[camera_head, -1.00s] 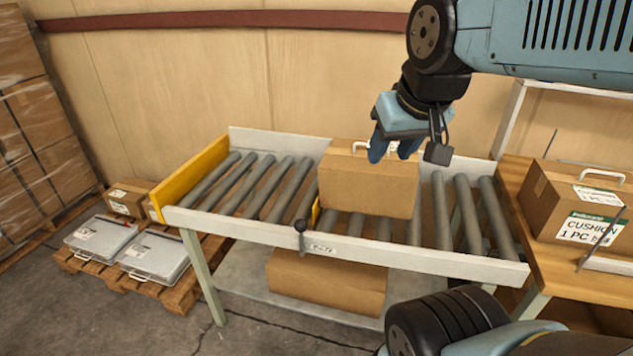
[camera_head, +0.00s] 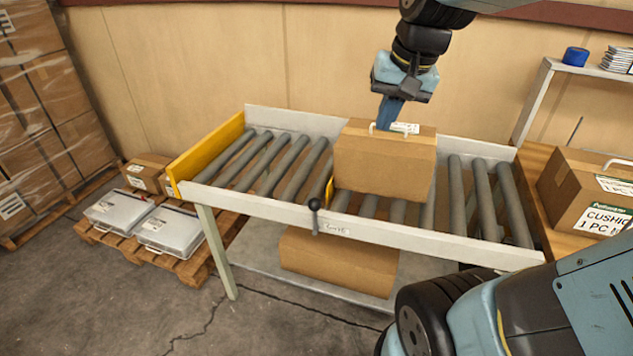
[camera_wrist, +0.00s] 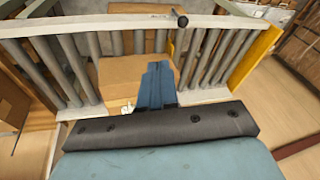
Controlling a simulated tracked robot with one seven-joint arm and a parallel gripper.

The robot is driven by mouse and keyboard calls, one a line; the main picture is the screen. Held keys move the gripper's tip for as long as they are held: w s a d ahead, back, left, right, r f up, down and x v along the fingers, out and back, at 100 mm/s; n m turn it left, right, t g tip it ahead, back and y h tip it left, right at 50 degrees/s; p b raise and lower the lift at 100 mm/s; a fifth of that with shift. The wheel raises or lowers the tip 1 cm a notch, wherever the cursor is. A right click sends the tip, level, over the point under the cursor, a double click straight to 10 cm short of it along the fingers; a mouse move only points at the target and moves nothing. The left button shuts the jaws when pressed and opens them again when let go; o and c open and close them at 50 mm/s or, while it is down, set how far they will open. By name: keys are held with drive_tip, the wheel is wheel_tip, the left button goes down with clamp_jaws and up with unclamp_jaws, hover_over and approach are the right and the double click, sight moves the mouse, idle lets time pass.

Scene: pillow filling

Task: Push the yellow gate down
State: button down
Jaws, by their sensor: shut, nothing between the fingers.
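A small yellow gate (camera_head: 329,190) shows as a narrow strip between the rollers at the left side of a cardboard box (camera_head: 383,167); most of it is hidden by the box. A lever with a black knob (camera_head: 314,204) stands at the front rail near it. A larger yellow plate (camera_head: 205,154) closes the conveyor's left end and stands upright. My gripper (camera_head: 388,124) is shut and empty, pointing down at the box's top back edge, close to its white handle; contact cannot be told. In the wrist view my shut fingers (camera_wrist: 158,70) overlap the box (camera_wrist: 130,78).
The roller conveyor (camera_head: 440,240) has bare rollers left and right of the box. Another box (camera_head: 338,262) lies on its lower shelf. A wooden table with a labelled cushion box (camera_head: 590,195) stands at the right. A pallet (camera_head: 185,265) with cases is at the left.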

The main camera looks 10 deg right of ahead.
sight(317, 199)
drive_tip(key=w+a+f+m+g+y, duration=0.2)
drive_tip(key=w+f+m+g, duration=0.3)
drive_tip(key=w+f, duration=1)
drive_tip(key=w+a+m, duration=0.1)
drive_tip(key=w+m, duration=0.2)
drive_tip(key=w, duration=0.1)
drive_tip(key=shift+a+f+m+g+y, duration=0.3)
drive_tip(key=shift+a+f+g+y, duration=0.05)
drive_tip(key=shift+a+g+y, duration=0.05)
drive_tip(key=x, duration=1.4)
drive_tip(key=shift+f, duration=0.1)
